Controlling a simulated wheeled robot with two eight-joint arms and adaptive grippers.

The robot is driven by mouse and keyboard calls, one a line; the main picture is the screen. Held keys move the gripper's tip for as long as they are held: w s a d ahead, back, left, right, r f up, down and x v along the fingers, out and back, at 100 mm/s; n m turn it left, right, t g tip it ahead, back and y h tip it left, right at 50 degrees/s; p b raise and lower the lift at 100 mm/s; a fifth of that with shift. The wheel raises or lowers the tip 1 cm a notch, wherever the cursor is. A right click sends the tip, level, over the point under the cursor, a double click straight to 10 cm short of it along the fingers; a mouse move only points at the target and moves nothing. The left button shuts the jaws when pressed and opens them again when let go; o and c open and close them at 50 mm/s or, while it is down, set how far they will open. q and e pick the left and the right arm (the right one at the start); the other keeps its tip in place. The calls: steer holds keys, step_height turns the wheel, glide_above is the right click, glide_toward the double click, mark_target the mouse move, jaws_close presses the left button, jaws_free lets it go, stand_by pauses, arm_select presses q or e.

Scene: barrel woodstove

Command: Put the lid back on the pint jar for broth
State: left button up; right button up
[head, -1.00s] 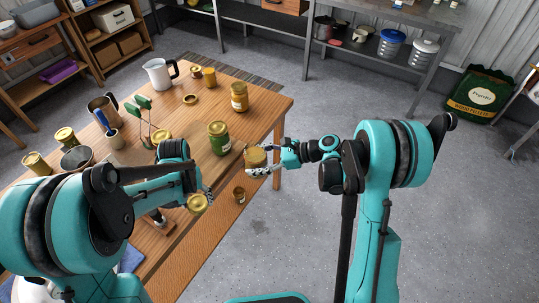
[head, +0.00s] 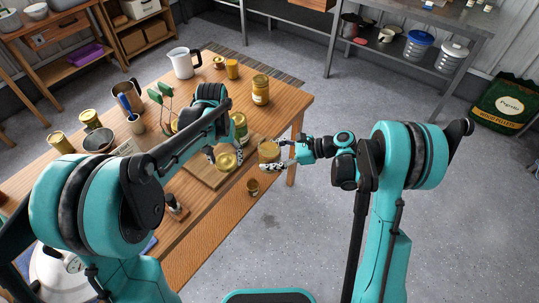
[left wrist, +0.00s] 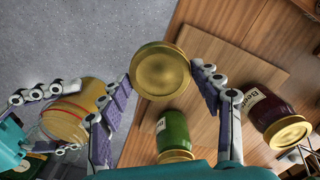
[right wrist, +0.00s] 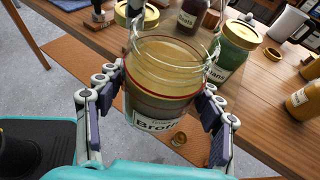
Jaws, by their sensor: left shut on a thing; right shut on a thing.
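The broth jar (right wrist: 165,75) is a clear glass jar with a "Broth" label and tan contents; its top looks uncovered. My right gripper (head: 272,157) is shut around its sides and holds it off the table's right edge, roughly upright; it also shows at the left of the left wrist view (left wrist: 75,110). A round gold lid (left wrist: 160,70) is held between the fingertips of my left gripper (head: 226,160), which is shut on it. In the head view the lid (head: 229,161) is left of the jar, apart from it.
A green jar (left wrist: 173,132) and a dark jar with a gold lid (left wrist: 270,118) stand near the left gripper. Open floor lies right.

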arm_select(q)
steer(key=w+d+r+m, duration=0.1)
steer(key=w+d+r, duration=0.2)
steer(key=d+r, duration=0.4)
step_height(320, 180, up, 6)
steer(key=m, duration=0.2)
glide_above(269, 149)
steer(key=shift+f, duration=0.1)
steer(key=shift+f, duration=2)
steer(key=shift+f, duration=0.8)
steer(key=shift+f, duration=0.55)
